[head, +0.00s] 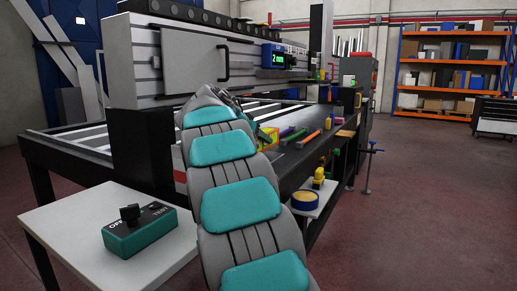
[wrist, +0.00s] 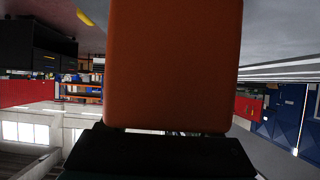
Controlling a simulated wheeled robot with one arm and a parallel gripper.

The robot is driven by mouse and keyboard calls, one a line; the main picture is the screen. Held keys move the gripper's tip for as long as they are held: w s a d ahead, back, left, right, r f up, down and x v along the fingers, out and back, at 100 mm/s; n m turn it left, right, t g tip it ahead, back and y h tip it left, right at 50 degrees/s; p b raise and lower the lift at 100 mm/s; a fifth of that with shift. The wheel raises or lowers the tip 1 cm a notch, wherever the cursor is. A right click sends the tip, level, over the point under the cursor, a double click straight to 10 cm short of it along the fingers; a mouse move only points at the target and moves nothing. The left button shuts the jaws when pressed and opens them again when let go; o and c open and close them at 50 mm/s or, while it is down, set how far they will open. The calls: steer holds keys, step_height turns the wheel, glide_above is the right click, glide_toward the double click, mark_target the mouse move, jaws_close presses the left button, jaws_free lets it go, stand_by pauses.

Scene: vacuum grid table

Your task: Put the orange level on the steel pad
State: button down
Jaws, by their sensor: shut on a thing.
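An orange block-like body, which I take to be the orange level (wrist: 175,65), fills the middle of the wrist view, close to the camera. My gripper (wrist: 160,150) shows as a dark shape at the bottom of that view, shut on the orange level. The fingertips cannot be made out. In the head view my arm reaches toward the table, and its own links hide the gripper and the level. I cannot pick out the steel pad in either view.
A slatted table (head: 75,133) carries a grey machine beam (head: 190,60). Coloured bars, including a red one (head: 308,139), and a yellow bin (head: 268,137) lie on its dark right side. A teal switch box (head: 140,232) sits on a white side table (head: 65,232).

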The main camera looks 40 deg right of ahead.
steer(key=shift+w+d+f, duration=0.15)
steer(key=shift+w+d, duration=0.05)
steer(key=shift+w, duration=0.1)
steer(key=shift+f, duration=1.6)
steer(key=shift+f, duration=0.15)
steer(key=shift+c, duration=0.6)
jaws_free()
steer(key=b+v, duration=0.1)
steer(key=v, duration=1.1)
steer(key=shift+a, duration=0.1)
